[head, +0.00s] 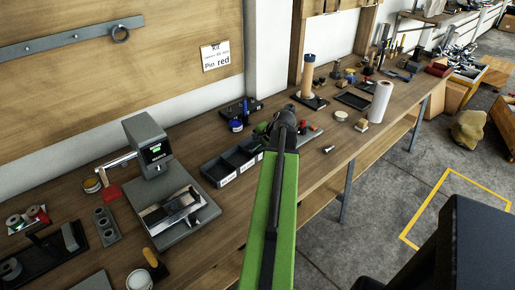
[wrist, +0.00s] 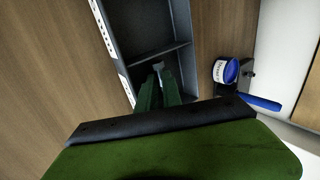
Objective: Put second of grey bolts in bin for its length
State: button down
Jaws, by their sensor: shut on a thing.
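The dark grey divided bin (head: 226,182) lies on the bench with white labels along its front; in the wrist view (wrist: 112,42) its compartments and a divider show. My gripper (wrist: 159,84) is over the bin, with its fingers pointing into a compartment close to the divider. It is shut on a small grey bolt (wrist: 158,66), whose end shows between the fingertips. The bolt's length and the label wording are too small to read. In the head view my arm hides the gripper tips and the bin's right end. Another small grey piece, perhaps a bolt (head: 328,149), lies on the bench to the right.
A blue-labelled pot (wrist: 226,71) stands on a dark holder behind the bin, with a blue handle beside it. A grey machine (head: 151,146) stands left of the bin. A white roll (head: 380,101) stands to the right. The bench front right of my arm is mostly clear.

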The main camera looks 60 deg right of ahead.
jog(key=c, duration=1.8)
grip_release()
jog(key=shift+s+a+f, duration=0.2)
jog(key=shift+a+f, duration=0.05)
jog(key=shift+f, duration=0.15)
jog(key=shift+w+d+r+p, duration=0.1)
jog(key=shift+w+r+p, duration=0.05)
jog(key=shift+r+p, duration=0.55)
jog(key=p+v, duration=0.3)
jog(key=v, duration=0.1)
jog(key=p+v, duration=0.7)
jog(key=shift+d+r, duration=0.2)
jog(key=shift+r, duration=0.15)
